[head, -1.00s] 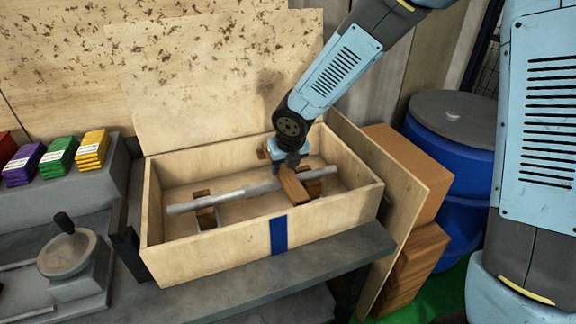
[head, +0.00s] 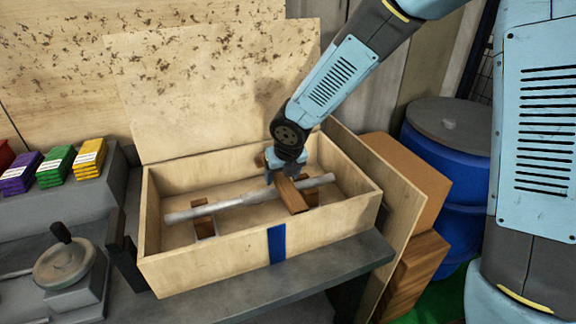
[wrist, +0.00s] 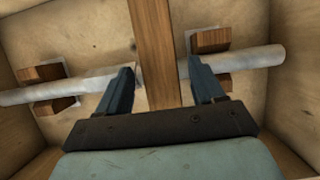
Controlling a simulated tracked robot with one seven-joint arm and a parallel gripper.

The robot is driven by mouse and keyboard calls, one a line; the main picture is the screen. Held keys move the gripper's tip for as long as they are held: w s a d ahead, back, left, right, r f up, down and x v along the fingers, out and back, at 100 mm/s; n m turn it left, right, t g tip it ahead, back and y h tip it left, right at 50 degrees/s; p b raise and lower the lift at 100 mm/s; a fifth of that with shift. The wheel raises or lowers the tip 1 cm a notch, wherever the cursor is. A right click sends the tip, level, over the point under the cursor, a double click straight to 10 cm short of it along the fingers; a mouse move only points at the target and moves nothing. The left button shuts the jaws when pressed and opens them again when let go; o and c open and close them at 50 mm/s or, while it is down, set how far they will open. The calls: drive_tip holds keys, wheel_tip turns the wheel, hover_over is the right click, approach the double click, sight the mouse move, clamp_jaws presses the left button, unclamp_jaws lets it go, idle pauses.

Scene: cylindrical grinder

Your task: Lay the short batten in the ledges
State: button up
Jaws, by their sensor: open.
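The short batten (head: 291,195), a brown wooden bar, lies crosswise over a grey metal shaft (head: 196,212) inside an open plywood box. Its near end is close to the box's front wall. In the wrist view the batten (wrist: 152,35) runs up the middle and crosses above the shaft (wrist: 248,60). My gripper (head: 287,178) is over the box, pointing down. In the wrist view its open fingers (wrist: 160,72) stand on either side of the batten, with a gap on both sides. The ledges cannot be made out clearly; the gripper hides part of the batten.
The plywood box (head: 205,263) has a blue stripe in front and its raised lid behind. Wooden cradle blocks (wrist: 210,40) hold the shaft. A handwheel (head: 64,258) and coloured packs (head: 55,165) are at left. A blue drum (head: 442,150) and cartons stand at right.

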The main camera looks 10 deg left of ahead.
drive_tip(key=v, duration=1.2)
drive_tip(key=shift+d+r, duration=0.1)
drive_tip(key=s+d+r+m+h, duration=0.1)
drive_tip(key=d+r+m, duration=0.2)
drive_tip(key=d+m, duration=0.35)
drive_tip(key=s+d+r+m+t+h, duration=0.1)
drive_tip(key=d+r+m, duration=0.1)
drive_tip(key=d+m, duration=0.45)
drive_tip(key=s+d+r+m+h, duration=0.1)
drive_tip(key=d+r+m, duration=0.2)
drive_tip(key=d+m, duration=0.3)
drive_tip(key=s+d+r+m, duration=0.1)
drive_tip(key=s+d+m, duration=0.4)
drive_tip(key=m, duration=0.6)
drive_tip(key=s+d+r+m, duration=0.2)
drive_tip(key=s+d+m, duration=0.4)
drive_tip(key=d+m, duration=0.3)
drive_tip(key=m, duration=0.3)
drive_tip(key=shift+s+d+r+t+y, duration=0.2)
drive_tip(key=shift+d+t+y, duration=0.1)
drive_tip(key=shift+d+t, duration=0.1)
